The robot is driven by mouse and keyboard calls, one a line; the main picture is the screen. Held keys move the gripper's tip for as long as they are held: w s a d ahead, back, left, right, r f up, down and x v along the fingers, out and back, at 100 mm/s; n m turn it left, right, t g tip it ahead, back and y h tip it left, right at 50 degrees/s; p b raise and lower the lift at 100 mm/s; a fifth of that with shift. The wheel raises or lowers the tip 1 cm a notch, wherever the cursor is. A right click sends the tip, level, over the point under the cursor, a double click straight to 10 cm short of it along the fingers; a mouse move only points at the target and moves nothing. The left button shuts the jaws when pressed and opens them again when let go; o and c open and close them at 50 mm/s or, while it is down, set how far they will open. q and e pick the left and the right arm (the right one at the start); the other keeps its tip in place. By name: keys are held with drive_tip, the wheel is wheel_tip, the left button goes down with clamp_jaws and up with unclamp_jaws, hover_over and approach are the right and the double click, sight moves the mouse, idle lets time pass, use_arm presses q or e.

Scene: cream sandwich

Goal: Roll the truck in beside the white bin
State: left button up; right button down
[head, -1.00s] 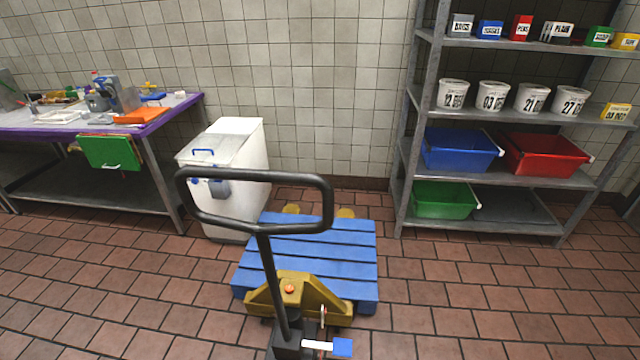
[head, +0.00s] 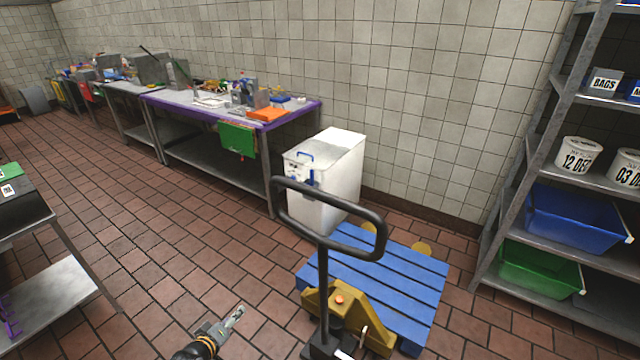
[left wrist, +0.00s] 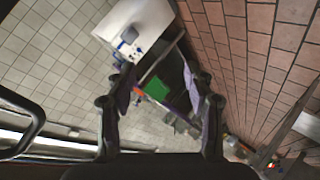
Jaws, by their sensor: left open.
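The pallet truck has a yellow body (head: 318,302) and a dark upright loop handle (head: 324,255). A blue slatted pallet (head: 395,275) lies over its forks, and the yellow fork tips show beyond the far edge. The white bin (head: 345,168) stands against the tiled wall, just behind and left of the pallet. The handle overlaps the bin in the head view. My left gripper (head: 236,316) is low, left of the truck and apart from it. It is open and empty in the left wrist view (left wrist: 163,88), where the bin (left wrist: 138,25) shows beyond. My right gripper is not in view.
A purple-edged table (head: 180,98) with a green board (head: 237,139) stands left of the bin. A grey shelf rack (head: 515,180) with tubs is right of the pallet. A metal cart (head: 50,285) stands at near left. Red tile floor between cart and table is clear.

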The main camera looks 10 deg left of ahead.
use_arm(q)
drive_tip(key=w+d+r+n+t+h+p, duration=0.1)
drive_tip(key=w+d+r, duration=0.15)
drive_tip(key=r, duration=0.65)
drive_tip(key=w+d+r+n+t+h+p, duration=0.1)
drive_tip(key=w+d+r+t+p, duration=0.15)
drive_tip(key=r, duration=0.55)
drive_tip(key=n+t+h+p, duration=0.2)
drive_tip(key=h, duration=0.3)
approach(302, 192)
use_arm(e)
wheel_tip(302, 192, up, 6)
use_arm(q)
drive_tip(key=b+x, duration=1)
drive_tip(key=x, duration=0.1)
drive_tip(key=shift+w+d, duration=0.15)
drive_tip(key=shift+w, duration=0.15)
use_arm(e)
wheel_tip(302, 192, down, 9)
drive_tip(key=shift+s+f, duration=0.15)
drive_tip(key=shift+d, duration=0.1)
use_arm(q)
drive_tip(key=shift+c, duration=0.8)
clamp_jaws()
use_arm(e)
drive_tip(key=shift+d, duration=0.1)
